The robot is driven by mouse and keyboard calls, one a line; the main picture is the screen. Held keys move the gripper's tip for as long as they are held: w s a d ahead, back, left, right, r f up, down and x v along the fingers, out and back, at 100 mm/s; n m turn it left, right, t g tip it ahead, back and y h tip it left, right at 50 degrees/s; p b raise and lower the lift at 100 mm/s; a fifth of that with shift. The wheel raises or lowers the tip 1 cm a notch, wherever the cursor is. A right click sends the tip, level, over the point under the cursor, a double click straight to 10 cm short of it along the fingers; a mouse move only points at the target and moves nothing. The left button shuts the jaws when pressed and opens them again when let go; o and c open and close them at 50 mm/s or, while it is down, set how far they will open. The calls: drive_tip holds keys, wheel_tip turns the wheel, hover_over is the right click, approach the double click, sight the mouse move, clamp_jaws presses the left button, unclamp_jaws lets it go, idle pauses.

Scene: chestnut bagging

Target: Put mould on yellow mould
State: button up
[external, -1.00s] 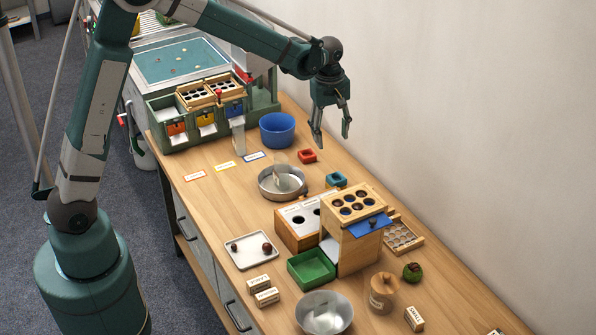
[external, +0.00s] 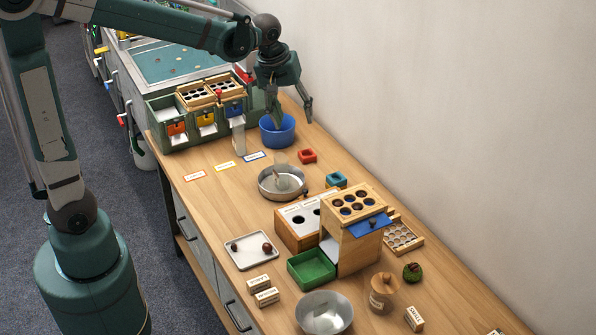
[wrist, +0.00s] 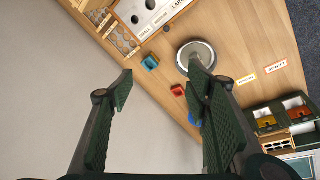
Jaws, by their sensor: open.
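A small red square mould (external: 307,156) sits on the table, right of the blue bowl (external: 279,135). A teal mould (external: 336,180) sits nearer the camera. In the wrist view the teal mould (wrist: 150,62) and the red mould (wrist: 178,90) show between my fingers, away from the pads. I cannot make out a yellow mould in either view. My gripper (external: 292,115) is open and empty; one finger overlaps the blue bowl in the external view, and the wrist view shows its open fingers (wrist: 163,85). The right finger partly hides the bowl in the wrist view.
A green unit (external: 165,143) with orange, yellow and blue parts stands left of the bowl. A steel pan (external: 268,193) and a wooden box tower (external: 345,245) stand nearer. The white wall (external: 450,110) is close on the right. Table left of the pan is fairly clear.

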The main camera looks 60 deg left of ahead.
drive_tip(key=s+d+m+t, duration=0.1)
drive_tip(key=s+m, duration=0.4)
drive_tip(key=s, duration=0.8)
drive_tip(key=s+d+m+t, duration=0.2)
drive_tip(key=s+m+t, duration=0.1)
drive_tip(key=s, duration=1)
drive_tip(key=shift+d+r+m, duration=0.2)
drive_tip(key=shift+r+m, duration=0.2)
drive_tip(key=shift+m, duration=0.5)
drive_tip(key=shift+o, duration=0.5)
